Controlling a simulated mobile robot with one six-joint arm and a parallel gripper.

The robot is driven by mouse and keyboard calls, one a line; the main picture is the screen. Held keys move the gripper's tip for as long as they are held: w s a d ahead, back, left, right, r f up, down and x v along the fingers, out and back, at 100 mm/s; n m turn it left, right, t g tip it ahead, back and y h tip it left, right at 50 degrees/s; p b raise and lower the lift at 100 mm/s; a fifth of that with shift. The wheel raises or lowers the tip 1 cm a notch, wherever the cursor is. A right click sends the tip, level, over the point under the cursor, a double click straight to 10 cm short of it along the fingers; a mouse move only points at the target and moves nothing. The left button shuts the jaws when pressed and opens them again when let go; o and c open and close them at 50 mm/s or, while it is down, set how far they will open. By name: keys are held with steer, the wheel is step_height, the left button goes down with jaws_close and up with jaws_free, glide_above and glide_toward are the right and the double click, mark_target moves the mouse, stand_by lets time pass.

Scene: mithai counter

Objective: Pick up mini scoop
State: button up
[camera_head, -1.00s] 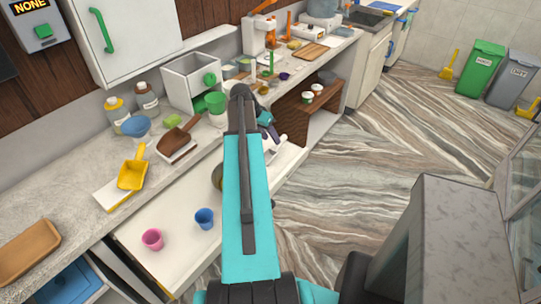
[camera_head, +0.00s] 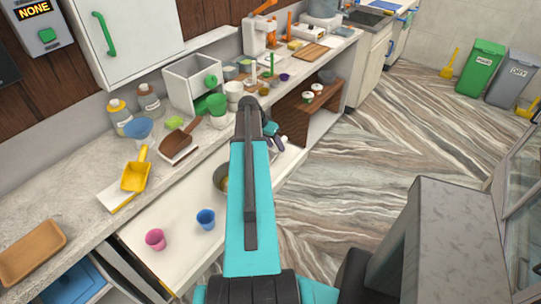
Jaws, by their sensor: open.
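A yellow scoop (camera_head: 136,176) rests on a pale block on the counter at the left, its handle pointing up and away. I cannot tell which of these, if either, is the mini scoop. My gripper (camera_head: 275,144) shows small and partly hidden beyond the end of my teal arm, over the pulled-out white surface, well to the right of both scoops. Its dark fingers look apart, with nothing seen between them.
A pink cup (camera_head: 155,239) and a blue cup (camera_head: 206,218) stand on the white surface (camera_head: 178,259). A pot (camera_head: 219,178) is partly behind my arm. A brown tray (camera_head: 33,250) lies at the far left.

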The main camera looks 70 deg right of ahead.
steer(key=shift+s+d+f, duration=0.1)
steer(key=shift+f, duration=0.3)
steer(key=shift+c, duration=0.5)
jaws_close()
